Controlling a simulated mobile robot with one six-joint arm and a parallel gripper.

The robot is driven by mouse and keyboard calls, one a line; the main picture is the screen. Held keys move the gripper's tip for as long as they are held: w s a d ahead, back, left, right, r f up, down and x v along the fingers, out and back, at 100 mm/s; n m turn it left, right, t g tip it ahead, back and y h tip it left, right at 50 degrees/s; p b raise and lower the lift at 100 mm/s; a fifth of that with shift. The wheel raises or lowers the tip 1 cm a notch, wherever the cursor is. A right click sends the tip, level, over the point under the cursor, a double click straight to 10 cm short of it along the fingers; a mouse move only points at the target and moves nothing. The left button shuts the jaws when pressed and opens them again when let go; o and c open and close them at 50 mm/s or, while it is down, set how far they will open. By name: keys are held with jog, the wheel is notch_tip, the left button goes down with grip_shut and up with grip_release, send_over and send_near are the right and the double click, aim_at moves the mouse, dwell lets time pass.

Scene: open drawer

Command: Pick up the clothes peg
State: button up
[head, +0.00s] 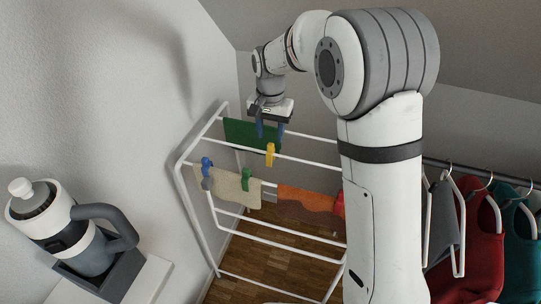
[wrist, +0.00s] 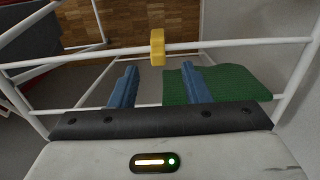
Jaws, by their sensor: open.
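A yellow clothes peg (head: 270,155) is clipped on a white bar of the drying rack (head: 183,160). In the wrist view the yellow peg (wrist: 157,48) sits upright on the bar, just beyond the fingertips and roughly centred between them. My gripper (head: 270,133) is open and empty above the peg in the head view. Its two blue fingers also show in the wrist view (wrist: 159,67), apart, with nothing between them. Other pegs are on a nearer bar: a blue one (head: 206,164), a green one (head: 246,179) and a red one (head: 339,204).
A green cloth (head: 240,134) hangs close beside my gripper. A beige cloth (head: 232,188) and an orange cloth (head: 305,203) hang on the nearer bar. A wall stands left of the rack. Clothes on hangers (head: 480,240) are at right, a jug (head: 95,245) at left.

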aim_at(271, 145)
jog(key=f, duration=0.5)
jog(key=shift+s, duration=0.2)
jog(key=shift+c, duration=0.4)
jog(key=shift+d, duration=0.1)
grip_shut()
